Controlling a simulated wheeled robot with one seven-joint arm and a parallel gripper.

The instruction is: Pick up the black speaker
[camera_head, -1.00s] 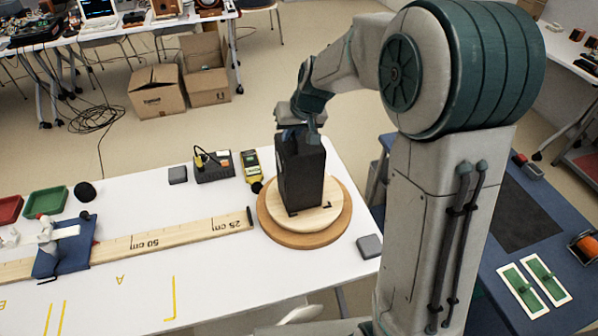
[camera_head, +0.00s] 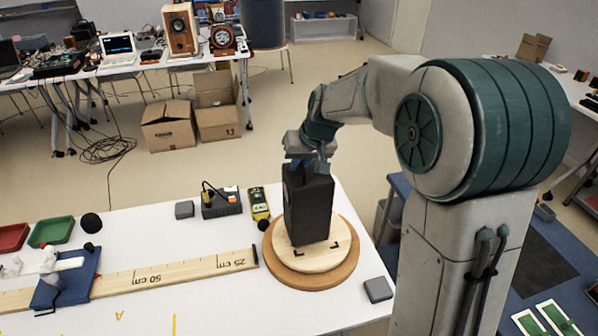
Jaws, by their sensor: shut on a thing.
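The black speaker (camera_head: 308,212) stands upright over the round wooden turntable (camera_head: 340,270) near the right end of the white table. My gripper (camera_head: 308,172) is above it, shut on its upper part. The fingertips are partly hidden by the speaker and my wrist. Black corner marks show on the turntable's pale top just below the speaker's lower edge. The speaker's base appears slightly above that top, though the gap is hard to judge.
A wooden ruler (camera_head: 190,271) ends just left of the turntable. A yellow meter (camera_head: 260,206) and a dark box with knobs (camera_head: 221,202) stand behind it. Small grey blocks sit at the right (camera_head: 378,289) and back left (camera_head: 184,209). The front table area is mostly clear.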

